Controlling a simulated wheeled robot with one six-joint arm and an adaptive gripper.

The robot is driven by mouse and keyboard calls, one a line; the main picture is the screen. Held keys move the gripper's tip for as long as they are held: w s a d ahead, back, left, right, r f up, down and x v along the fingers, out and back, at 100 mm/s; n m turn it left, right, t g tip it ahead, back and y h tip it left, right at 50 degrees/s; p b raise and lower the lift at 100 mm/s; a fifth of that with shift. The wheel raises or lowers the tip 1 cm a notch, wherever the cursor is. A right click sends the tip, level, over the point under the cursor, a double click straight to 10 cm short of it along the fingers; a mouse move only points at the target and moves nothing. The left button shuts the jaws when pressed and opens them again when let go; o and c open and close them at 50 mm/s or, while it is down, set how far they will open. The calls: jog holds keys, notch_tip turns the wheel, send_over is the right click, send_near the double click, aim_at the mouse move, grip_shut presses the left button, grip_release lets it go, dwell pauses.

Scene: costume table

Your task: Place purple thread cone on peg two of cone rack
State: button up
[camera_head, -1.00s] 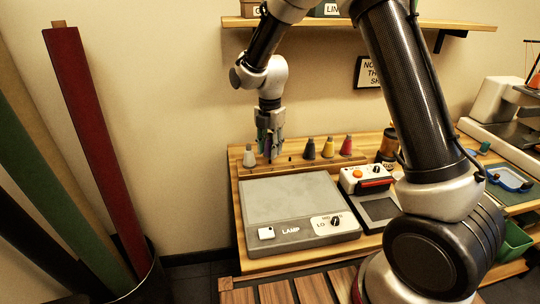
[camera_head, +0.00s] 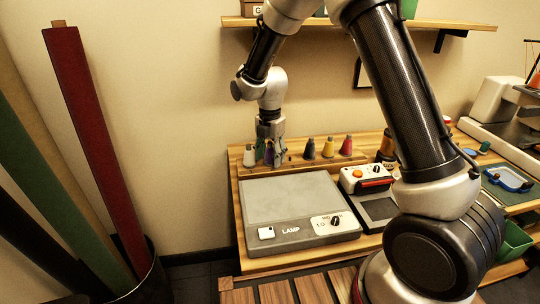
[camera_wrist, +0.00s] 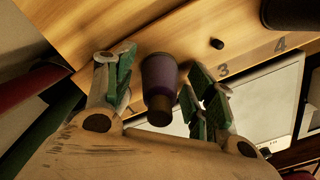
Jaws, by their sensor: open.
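The purple thread cone (camera_wrist: 160,85) stands between the spread fingers of my gripper (camera_wrist: 160,93) in the wrist view, with gaps visible on both sides. In the head view the cone (camera_head: 269,156) shows low between the fingers of my open gripper (camera_head: 269,153). The cone is on the wooden cone rack (camera_wrist: 190,38), in the row between the pale cone and a bare peg (camera_wrist: 216,43). That peg is by the number 3. The cone's base covers its own peg, and its number is not visible.
A pale cone (camera_head: 249,156) stands close on the left of my gripper. Dark (camera_head: 310,149), yellow (camera_head: 328,147) and red (camera_head: 347,146) cones stand to the right. A grey lamp box (camera_head: 290,205) lies in front of the rack. A shelf (camera_head: 350,22) hangs above.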

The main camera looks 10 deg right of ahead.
notch_tip(320, 180, up, 12)
jog(key=shift+r, duration=0.15)
jog(key=s+d+r+m+t, duration=0.2)
jog(key=s+d+r+m, duration=0.9)
jog(key=s+d+m, duration=0.15)
jog(key=s+d+m+t, duration=0.1)
jog(key=s+d+m, duration=0.3)
jog(key=s+m, duration=0.3)
jog(key=s+d+r+m+t, duration=0.1)
jog(key=s+d+m, duration=0.4)
jog(key=s, duration=0.5)
jog(key=shift+s+m, duration=0.2)
jog(key=shift+m, duration=1.05)
